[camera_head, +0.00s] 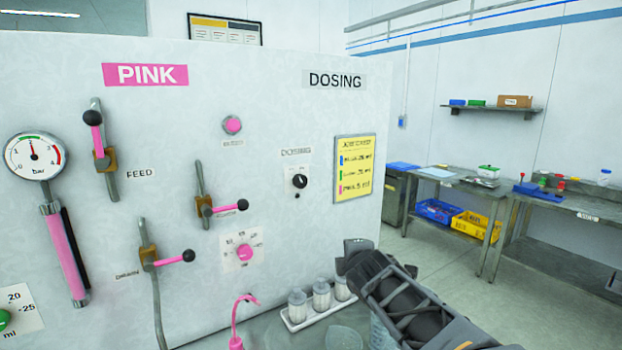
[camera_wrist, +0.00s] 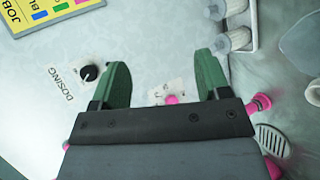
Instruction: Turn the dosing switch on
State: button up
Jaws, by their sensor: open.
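The dosing switch (camera_head: 299,181) is a black rotary knob with a white mark on a white plate, under a small DOSING label on the pale panel. It also shows in the wrist view (camera_wrist: 90,73), left of my gripper's left finger. My gripper (camera_wrist: 161,85) is open, with two green fingers apart and nothing held between them. In the head view my gripper (camera_head: 352,252) is below and to the right of the switch, apart from it. Its fingers are hard to make out there.
A tray of white-capped bottles (camera_head: 321,301) stands below the switch. A pink spout (camera_head: 240,318) rises to its left. A pink knob (camera_head: 244,252) and pink-handled levers (camera_head: 222,209) stick out from the panel at left. A yellow job card (camera_head: 354,168) hangs right of the switch.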

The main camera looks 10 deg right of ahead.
jog(key=w+r+n+t+y, duration=0.25)
jog(key=w+r+n, duration=0.4)
jog(key=n, duration=0.35)
jog(key=n+t+y+p, duration=0.2)
jog(key=n+y, duration=0.4)
jog(key=n, duration=0.8)
send_near(302, 182)
jog(key=p+x, duration=0.4)
jog(key=x, duration=0.4)
jog(key=shift+w+r, duration=0.1)
jog(key=shift+w+a+p, duration=0.25)
jog(key=shift+w+p, duration=0.15)
jog(key=shift+w, duration=0.25)
jog(key=shift+c, duration=0.4)
